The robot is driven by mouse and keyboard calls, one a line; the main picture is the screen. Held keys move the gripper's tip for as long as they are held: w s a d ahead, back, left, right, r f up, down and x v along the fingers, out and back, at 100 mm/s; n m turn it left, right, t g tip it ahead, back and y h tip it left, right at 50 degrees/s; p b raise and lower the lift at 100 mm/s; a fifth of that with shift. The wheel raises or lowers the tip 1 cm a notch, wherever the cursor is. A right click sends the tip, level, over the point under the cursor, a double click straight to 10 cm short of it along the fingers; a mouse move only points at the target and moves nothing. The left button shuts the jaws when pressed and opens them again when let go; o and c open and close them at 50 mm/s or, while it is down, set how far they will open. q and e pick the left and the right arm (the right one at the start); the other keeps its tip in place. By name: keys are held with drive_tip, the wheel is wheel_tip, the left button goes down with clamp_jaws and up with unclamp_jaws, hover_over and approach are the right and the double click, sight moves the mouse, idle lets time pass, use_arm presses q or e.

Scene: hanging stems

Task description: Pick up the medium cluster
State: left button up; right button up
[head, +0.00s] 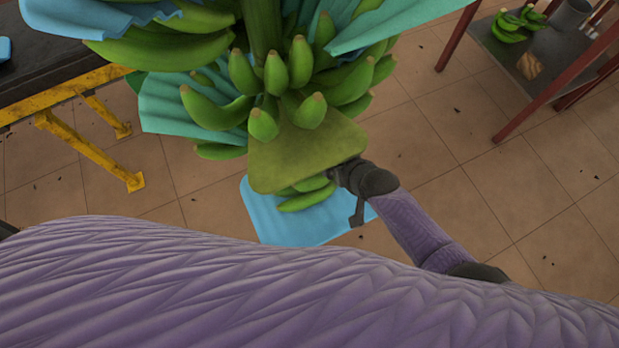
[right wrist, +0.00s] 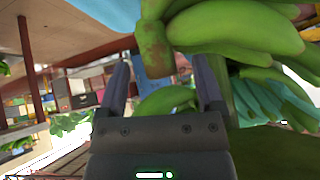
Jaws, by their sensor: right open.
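A large bunch of green bananas (head: 290,70) hangs at the top of the head view, its clusters separated by teal and blue sheets. I cannot tell which cluster is the medium one. My right gripper (head: 340,176) is beside the flat olive-green piece (head: 300,152) under the bunch, partly hidden. In the right wrist view, my right gripper (right wrist: 162,82) is open. A green cluster (right wrist: 235,28) with a brownish blunt end (right wrist: 153,52) is just beyond and between the fingertips. Another green banana (right wrist: 166,101) shows lower between the fingers. My left gripper is out of view.
A blue sheet (head: 275,222) and a few bananas (head: 305,202) show below the olive piece. A yellow-framed dark bench (head: 75,105) stands at left. A red-framed table (head: 500,62) with a small banana cluster (head: 512,24) stands at upper right. Tiled floor between is largely clear.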

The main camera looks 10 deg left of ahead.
clamp_jaws()
idle(0.3)
idle(1.1)
